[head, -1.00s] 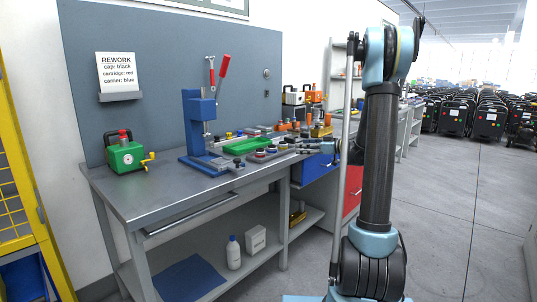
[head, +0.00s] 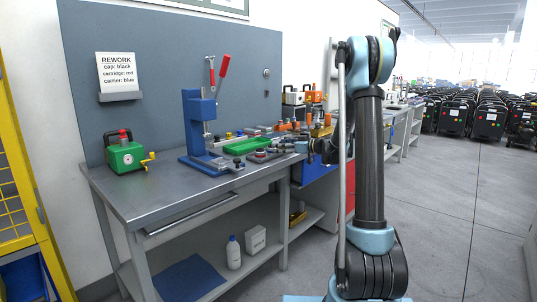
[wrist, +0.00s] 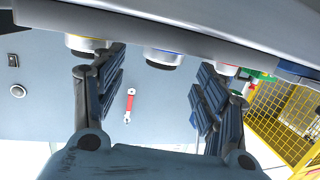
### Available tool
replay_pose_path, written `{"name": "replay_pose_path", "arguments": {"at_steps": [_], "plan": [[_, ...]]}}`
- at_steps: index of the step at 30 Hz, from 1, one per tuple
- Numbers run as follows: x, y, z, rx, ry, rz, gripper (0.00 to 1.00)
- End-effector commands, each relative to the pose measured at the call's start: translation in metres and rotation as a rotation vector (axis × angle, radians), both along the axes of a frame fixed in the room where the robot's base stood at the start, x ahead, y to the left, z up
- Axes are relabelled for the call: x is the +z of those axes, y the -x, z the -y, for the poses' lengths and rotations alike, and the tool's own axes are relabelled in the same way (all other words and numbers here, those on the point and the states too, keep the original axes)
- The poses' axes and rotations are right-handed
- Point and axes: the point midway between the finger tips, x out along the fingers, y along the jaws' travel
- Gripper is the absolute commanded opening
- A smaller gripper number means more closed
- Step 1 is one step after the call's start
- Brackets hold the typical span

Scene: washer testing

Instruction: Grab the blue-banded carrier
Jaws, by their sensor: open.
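In the wrist view, which is upside down, the blue-banded carrier (wrist: 164,57) hangs from the upper edge of the picture, a pale round piece with a blue ring. It shows between the two fingertips of my gripper (wrist: 160,68), which is open and empty. I cannot tell how far the fingertips are from it in depth. A yellow-banded carrier (wrist: 87,43) is beside the left finger, and a red-banded one (wrist: 228,70) is beyond the right finger. In the head view my gripper (head: 302,147) is at the right end of the row of small parts; the blue band is not clear there.
The grey workbench (head: 150,198) holds a blue press (head: 194,130), a green tray (head: 247,145) and a green box with a yellow crank (head: 125,157). Orange-topped parts stand behind my gripper. The bench's front left is clear. A yellow mesh fence (wrist: 285,120) shows in the wrist view.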

Motion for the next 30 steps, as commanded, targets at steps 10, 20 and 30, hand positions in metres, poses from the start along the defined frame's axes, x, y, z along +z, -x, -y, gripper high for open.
{"name": "replay_pose_path", "arguments": {"at_steps": [10, 20, 30], "plan": [[-0.004, -0.014, -0.028, 0.000, 0.000, 0.000, 0.66], [-0.004, -0.013, -0.027, 0.000, 0.000, 0.000, 0.18], [-0.002, -0.013, -0.027, 0.000, 0.000, 0.000, 0.14]]}}
